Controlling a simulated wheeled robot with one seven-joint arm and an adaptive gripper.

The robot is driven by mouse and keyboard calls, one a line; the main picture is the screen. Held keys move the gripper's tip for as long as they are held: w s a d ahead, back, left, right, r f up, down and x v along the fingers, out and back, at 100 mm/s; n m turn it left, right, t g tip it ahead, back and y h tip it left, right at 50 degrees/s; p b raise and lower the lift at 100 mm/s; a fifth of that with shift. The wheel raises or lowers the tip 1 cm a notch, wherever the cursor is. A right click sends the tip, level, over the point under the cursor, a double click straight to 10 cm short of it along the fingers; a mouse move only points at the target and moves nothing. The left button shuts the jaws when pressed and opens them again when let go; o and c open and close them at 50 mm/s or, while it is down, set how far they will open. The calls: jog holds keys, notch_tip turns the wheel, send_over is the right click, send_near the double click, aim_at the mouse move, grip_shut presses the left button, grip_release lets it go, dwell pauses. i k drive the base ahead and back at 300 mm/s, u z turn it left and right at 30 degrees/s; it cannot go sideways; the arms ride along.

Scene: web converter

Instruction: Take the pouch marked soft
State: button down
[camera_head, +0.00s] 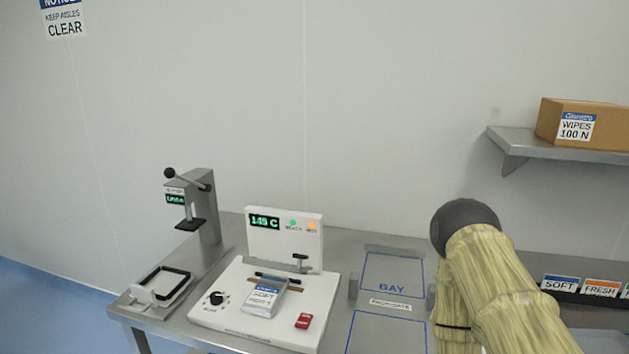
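A small white and blue pouch (264,298) with print that seems to read SOFT lies on the white heat sealer (232,307), below its upright display panel. The pouch's far end is close to the sealer's dark bar; I cannot tell whether it lies under it. A second SOFT label (560,284) is on the dark rack at the right edge. Parts of my arm, in a straw-coloured cover with a dark rounded joint, stand at the right. My gripper is not visible, so I cannot see whether it holds anything.
The sealer has a black knob (217,298) and a red switch (303,320). A lever press (203,205) and a black-framed tray (163,285) stand left. The blue-outlined BAY area (393,272) looks empty. A FRESH label (600,288) is right; a wipes carton (585,122) sits on a shelf.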

aim_at(262, 301)
jog(key=u, duration=2.6)
jog(key=k, duration=0.9)
jog(key=z, duration=0.85)
